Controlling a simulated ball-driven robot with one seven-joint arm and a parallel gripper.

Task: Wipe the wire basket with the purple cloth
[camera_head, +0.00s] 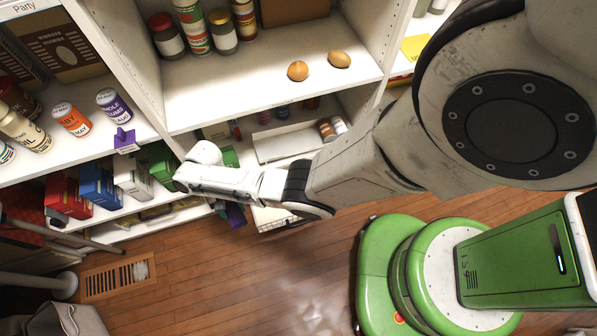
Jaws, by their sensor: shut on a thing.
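My gripper (222,196) reaches in front of the lower shelves at picture centre-left, pointing away and down. Its fingers are mostly hidden by the hand. A small piece of purple cloth (235,214) shows just below the hand, and the gripper is shut on it. A pale, low, basket-like thing (273,218) shows just right of the cloth, partly hidden behind my wrist. It looks like the wire basket, but its wires are hard to make out. I cannot tell whether the cloth touches it.
White shelves hold jars, two eggs (298,71), cans (326,130) and boxes (97,185). A floor vent (118,277) and grey bin (70,320) are at lower left. The wooden floor (230,290) is clear in the middle.

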